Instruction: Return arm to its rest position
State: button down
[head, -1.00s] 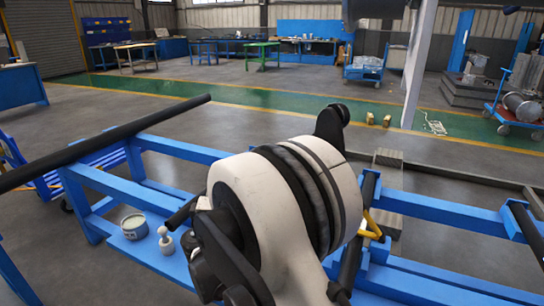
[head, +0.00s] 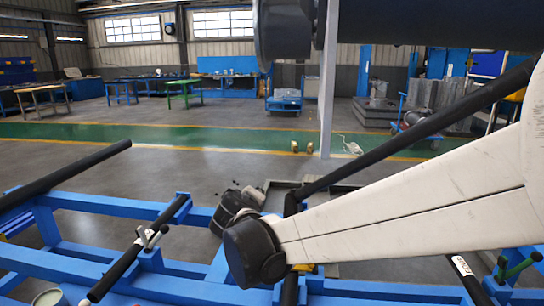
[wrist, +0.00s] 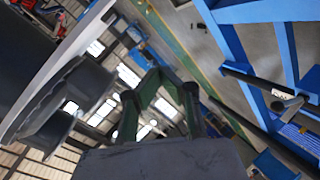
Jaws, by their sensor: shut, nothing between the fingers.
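My gripper (wrist: 158,78) shows in the wrist view, its two dark fingers drawn together at the tips with nothing between them. In the head view my white arm link reaches in from the right to a dark joint low in the middle. The gripper's fingers cannot be made out there. A large dark cylinder with a flange, likely the flanged shell (head: 400,22), spans the top right of the head view, above my arm and apart from it.
A blue frame (head: 60,262) with black bars (head: 140,250) runs along the bottom, close under my arm. A pale post (head: 328,90) stands behind. A tin (head: 50,297) is at the bottom left. The green-striped floor (head: 180,132) beyond is mostly clear.

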jog(key=s+d+r+m+g+p, duration=0.1)
jog(key=s+d+r+m+g, duration=0.15)
jog(key=s+d, duration=0.55)
jog(key=s+d+r+m+g+p, duration=0.1)
jog(key=s+d+m+g+p, duration=0.15)
jog(key=s+d, duration=0.65)
jog(key=s+d+f+m+g+p, duration=0.1)
jog(key=s+d+m, duration=0.1)
jog(key=s, duration=0.6)
jog(key=s+d+f+m+y, duration=0.1)
jog(key=s+d+f+m, duration=0.1)
jog(key=s+d, duration=0.3)
jog(key=shift+s+d+m+g+p, duration=0.35)
jog(key=shift+s+m, duration=0.35)
jog(key=shift+s, duration=0.65)
jog(key=shift+a, duration=0.1)
